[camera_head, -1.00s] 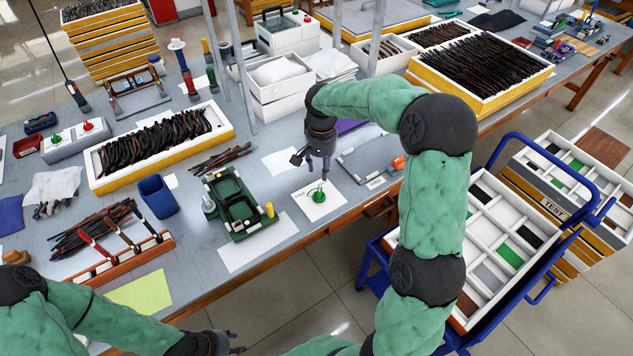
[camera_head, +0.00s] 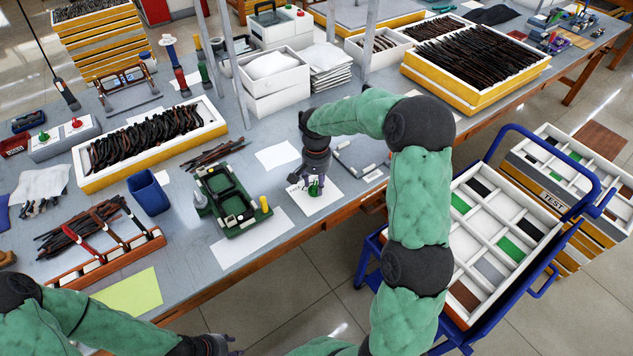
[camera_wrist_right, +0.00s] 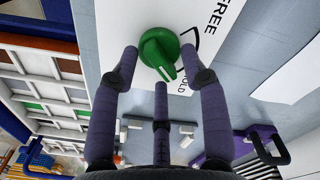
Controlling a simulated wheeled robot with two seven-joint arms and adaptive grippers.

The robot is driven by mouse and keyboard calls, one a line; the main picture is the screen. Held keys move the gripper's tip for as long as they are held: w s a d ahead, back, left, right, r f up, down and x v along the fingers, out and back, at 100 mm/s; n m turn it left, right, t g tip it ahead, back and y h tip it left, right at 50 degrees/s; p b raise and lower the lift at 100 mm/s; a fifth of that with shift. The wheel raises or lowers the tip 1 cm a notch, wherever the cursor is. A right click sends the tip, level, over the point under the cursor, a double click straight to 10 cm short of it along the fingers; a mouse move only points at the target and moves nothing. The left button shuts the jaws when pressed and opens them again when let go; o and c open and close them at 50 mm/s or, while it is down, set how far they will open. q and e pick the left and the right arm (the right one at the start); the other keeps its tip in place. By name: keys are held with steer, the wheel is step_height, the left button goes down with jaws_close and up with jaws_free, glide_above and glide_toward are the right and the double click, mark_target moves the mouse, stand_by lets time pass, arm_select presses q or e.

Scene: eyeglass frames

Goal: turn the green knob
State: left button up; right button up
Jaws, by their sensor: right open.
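The green knob (camera_wrist_right: 158,50) sits on a white card printed "FREE" and, partly hidden, what looks like "HOLD". In the head view the knob (camera_head: 316,190) is partly covered by my right gripper (camera_head: 313,186). In the right wrist view that gripper (camera_wrist_right: 160,62) has its purple fingers apart, one tip on each side of the knob and a third below it in the picture. I cannot tell whether any finger touches it. My left gripper (camera_head: 228,344) is at the bottom edge of the head view, away from the table, its fingers too small to judge.
A green fixture (camera_head: 232,200) with a yellow post stands left of the card. A grey bracket-like part (camera_head: 350,158) lies close on the right. A blue bin (camera_head: 149,192) and a rack of frames are farther left. A blue trolley (camera_head: 505,215) stands beyond the table edge.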

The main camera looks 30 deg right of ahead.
jaws_close()
steer(key=n+p, duration=0.3)
steer(key=shift+w+a+r+n+p, duration=0.1)
steer(key=shift+r+n+p, duration=0.1)
steer(key=shift+n+p, duration=0.2)
steer(key=n+p, duration=0.3)
steer(key=n, duration=0.1)
steer(key=shift+w+a, duration=0.1)
steer(key=shift+w, duration=0.05)
steer(key=n+p, duration=0.1)
steer(key=n, duration=0.1)
steer(key=n+p, duration=0.1)
steer(key=n, duration=0.1)
steer(key=n+p, duration=0.1)
steer(key=shift+a+n+p, duration=0.25)
steer(key=shift+n+p, duration=0.15)
steer(key=n+p, duration=0.2)
steer(key=n, duration=0.2)
steer(key=shift+a+f, duration=0.1)
steer(key=shift+a, duration=0.05)
steer(key=shift+n, duration=0.3)
